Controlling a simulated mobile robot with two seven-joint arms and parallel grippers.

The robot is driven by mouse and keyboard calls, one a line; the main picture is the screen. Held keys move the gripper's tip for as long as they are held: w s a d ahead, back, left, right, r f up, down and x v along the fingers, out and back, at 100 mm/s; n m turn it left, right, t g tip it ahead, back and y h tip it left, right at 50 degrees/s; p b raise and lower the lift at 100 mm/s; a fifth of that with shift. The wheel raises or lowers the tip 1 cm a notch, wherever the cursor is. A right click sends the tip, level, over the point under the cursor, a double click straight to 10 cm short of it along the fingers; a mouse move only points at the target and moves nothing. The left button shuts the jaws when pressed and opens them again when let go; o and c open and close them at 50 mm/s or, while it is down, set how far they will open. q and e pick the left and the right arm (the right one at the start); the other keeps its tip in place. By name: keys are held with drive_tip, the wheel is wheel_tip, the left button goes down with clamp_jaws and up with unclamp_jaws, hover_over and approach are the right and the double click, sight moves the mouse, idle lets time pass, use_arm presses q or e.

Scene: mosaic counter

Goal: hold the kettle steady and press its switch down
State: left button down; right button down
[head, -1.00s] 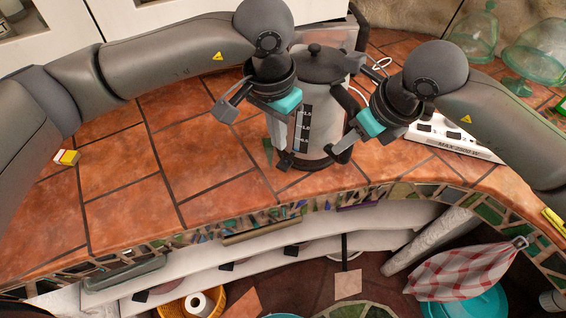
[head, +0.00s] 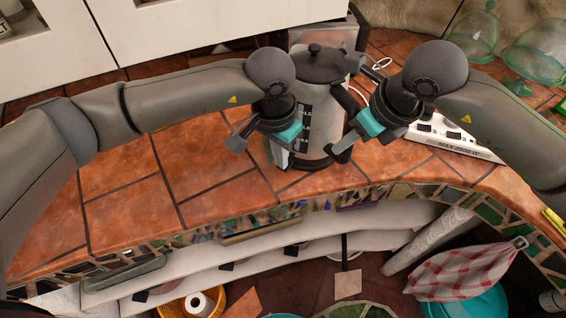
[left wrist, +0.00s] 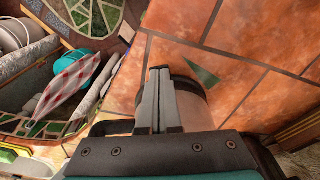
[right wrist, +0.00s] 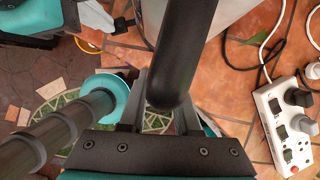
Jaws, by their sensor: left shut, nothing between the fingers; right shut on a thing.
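The kettle (head: 318,112) stands upright on the tiled counter. It is pale steel with a black lid, a level scale, and a black handle (right wrist: 180,50) on its right side. My right gripper (head: 343,150) is shut on the handle. My left gripper (head: 237,144) is at the kettle's left side, shut and empty. In the left wrist view its fingers (left wrist: 160,72) meet side by side, with part of the kettle's steel wall (left wrist: 192,105) showing behind them. I cannot clearly make out the switch; my left gripper covers part of the kettle's lower left.
A white power strip (head: 450,138) with cables lies right of the kettle. Green glass domes (head: 475,35) stand at the back right. The counter's curved mosaic edge (head: 270,218) is close in front. Bare tiles (head: 190,165) lie left of the kettle.

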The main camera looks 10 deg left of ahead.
use_arm(q)
drive_tip(key=shift+f, duration=0.75)
drive_tip(key=shift+s+a+r, duration=0.3)
drive_tip(key=shift+s+a, duration=0.1)
drive_tip(key=shift+s, duration=0.25)
drive_tip(key=shift+s+a+r, duration=0.25)
drive_tip(key=shift+s+a, duration=0.15)
drive_tip(key=shift+s, duration=0.25)
wheel_tip(320, 180, up, 12)
drive_tip(key=s, duration=0.1)
drive_tip(key=shift+a, duration=0.35)
use_arm(e)
drive_tip(key=c, duration=0.5)
unclamp_jaws()
drive_tip(key=shift+c, duration=0.2)
